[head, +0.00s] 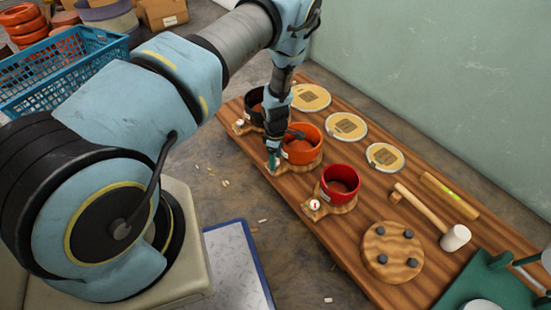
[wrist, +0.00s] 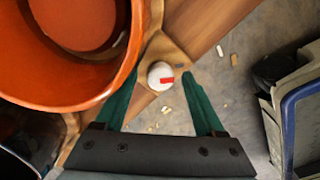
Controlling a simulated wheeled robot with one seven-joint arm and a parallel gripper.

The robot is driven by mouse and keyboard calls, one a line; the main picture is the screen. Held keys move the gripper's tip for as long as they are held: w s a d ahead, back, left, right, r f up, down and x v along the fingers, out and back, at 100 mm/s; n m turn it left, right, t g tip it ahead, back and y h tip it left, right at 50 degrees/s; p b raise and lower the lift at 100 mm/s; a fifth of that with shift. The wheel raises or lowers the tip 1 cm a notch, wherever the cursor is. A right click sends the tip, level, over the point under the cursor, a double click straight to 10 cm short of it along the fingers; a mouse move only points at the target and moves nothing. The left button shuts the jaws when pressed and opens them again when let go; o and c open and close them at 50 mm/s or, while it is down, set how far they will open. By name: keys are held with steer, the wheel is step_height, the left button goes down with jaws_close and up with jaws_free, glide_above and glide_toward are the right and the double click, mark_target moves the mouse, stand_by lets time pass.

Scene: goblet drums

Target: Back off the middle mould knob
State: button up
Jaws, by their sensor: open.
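The middle mould is an orange drum-shaped cup (head: 303,145) on a wooden base, between a black mould (head: 254,104) and a red mould (head: 340,183). Its knob (wrist: 160,76) is white with a red mark and sits on the base's protruding wooden tab in the wrist view. My gripper (head: 272,162) is over that tab, pointing down, and hides the knob in the head view. In the wrist view its green fingers are apart, one on each side of the knob; I cannot tell whether they touch it. The orange mould's wall is close beside the left finger.
The red mould's knob (head: 314,204) stands at the bench's near edge, as does the black mould's knob (head: 240,122). Round lids (head: 347,126), a mallet (head: 455,237) and a round wooden disc (head: 392,252) lie on the bench.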

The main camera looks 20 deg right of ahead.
step_height(320, 180, up, 11)
steer(key=p, duration=0.2)
steer(key=shift+p, duration=0.35)
stand_by(0.4)
steer(key=w+a+r+m+h, duration=0.1)
steer(key=a+r+m, duration=0.2)
steer(key=a+r, duration=0.6)
steer(key=w+a+r+m, duration=0.15)
steer(key=a+r, duration=0.45)
steer(key=r, duration=0.7)
steer(key=s+a+r+m+t, duration=0.1)
steer(key=s+a+r+m, duration=0.3)
steer(key=s+a+r, duration=0.3)
steer(key=s+a+r+m+t, duration=0.1)
steer(key=s+a+r+m, duration=0.3)
steer(key=a, duration=0.4)
step_height(320, 180, up, 30)
steer(key=p, duration=2.9)
steer(key=shift+w+f+n+y, duration=0.15)
steer(key=shift+f+n+y, duration=0.05)
steer(key=shift+n+y, duration=0.25)
